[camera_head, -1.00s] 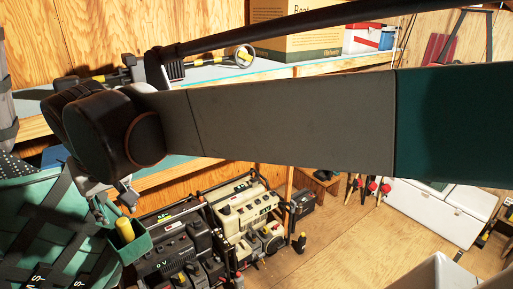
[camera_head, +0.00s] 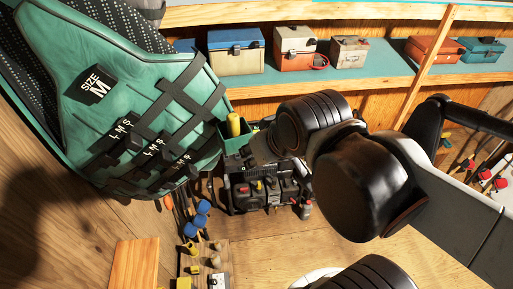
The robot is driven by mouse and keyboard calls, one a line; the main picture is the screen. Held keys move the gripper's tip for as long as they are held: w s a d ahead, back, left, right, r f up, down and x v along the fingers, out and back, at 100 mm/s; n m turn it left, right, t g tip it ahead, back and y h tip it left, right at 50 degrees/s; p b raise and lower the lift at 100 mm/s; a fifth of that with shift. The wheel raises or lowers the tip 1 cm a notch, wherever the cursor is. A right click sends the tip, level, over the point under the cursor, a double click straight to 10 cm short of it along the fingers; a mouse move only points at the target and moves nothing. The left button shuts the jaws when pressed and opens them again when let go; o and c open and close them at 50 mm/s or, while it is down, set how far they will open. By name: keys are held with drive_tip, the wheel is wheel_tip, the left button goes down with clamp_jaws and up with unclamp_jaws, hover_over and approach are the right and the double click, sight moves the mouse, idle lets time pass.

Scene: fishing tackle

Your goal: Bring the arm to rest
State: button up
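My arm crosses the right half of the head view. Its grey link and rounded black joints reach in from the right edge to the middle. The far end of the arm is hidden behind these joints, and I cannot make out my gripper's fingers. Whether it holds anything does not show.
A green vest-like item (camera_head: 140,105) with black straps fills the upper left. A teal shelf (camera_head: 385,87) at the back bears several tackle boxes. Dark equipment (camera_head: 265,190) stands below the arm. Blue-headed tools (camera_head: 201,207) and a wooden board (camera_head: 136,264) are at lower left.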

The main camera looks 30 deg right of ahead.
drive_tip(key=shift+w, duration=0.1)
wheel_tip(320, 180, down, 33)
drive_tip(key=b, duration=3.3)
